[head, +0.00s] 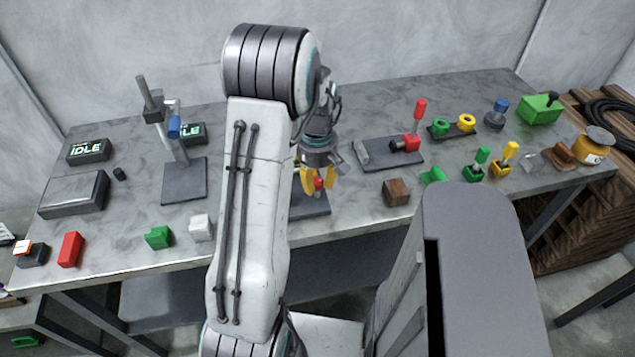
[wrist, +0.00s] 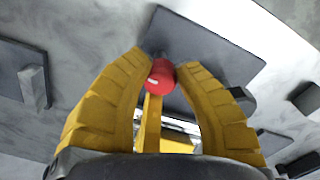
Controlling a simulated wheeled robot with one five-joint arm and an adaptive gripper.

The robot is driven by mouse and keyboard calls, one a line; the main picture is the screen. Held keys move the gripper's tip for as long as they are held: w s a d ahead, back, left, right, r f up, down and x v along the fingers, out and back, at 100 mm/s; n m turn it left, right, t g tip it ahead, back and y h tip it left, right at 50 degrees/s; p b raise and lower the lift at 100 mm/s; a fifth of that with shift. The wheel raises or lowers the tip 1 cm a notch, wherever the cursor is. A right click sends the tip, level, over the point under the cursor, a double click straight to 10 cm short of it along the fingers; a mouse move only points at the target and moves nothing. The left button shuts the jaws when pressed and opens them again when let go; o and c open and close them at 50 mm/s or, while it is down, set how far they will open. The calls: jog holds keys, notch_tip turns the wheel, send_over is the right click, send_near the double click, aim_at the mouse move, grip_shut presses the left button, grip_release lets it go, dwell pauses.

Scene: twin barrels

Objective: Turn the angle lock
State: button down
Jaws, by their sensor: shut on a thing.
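The angle lock appears to be the device under my gripper, a dark square base plate (head: 312,206) with a red cylindrical knob (head: 319,184). My arm hides most of it in the head view. In the wrist view the red knob (wrist: 161,77) sits between the tips of my yellow fingers, above the plate (wrist: 205,48). A narrow yellow bar (wrist: 152,122) runs from below the knob toward my palm. My gripper (head: 317,180) points down and is shut on the red knob, with a fingertip on each side.
To the right stands a plate with a red lever (head: 412,142), with a brown cube (head: 396,192) in front. To the left stands a post fixture (head: 184,180) with a blue part. A white cube (head: 201,227) and green block (head: 158,237) lie near the front edge.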

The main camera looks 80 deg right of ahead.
aim_at(316, 180)
jog(key=shift+n, duration=0.6)
jog(key=shift+w, duration=0.1)
jog(key=c, duration=0.9)
grip_release()
notch_tip(316, 180, up, 12)
dwell(0.8)
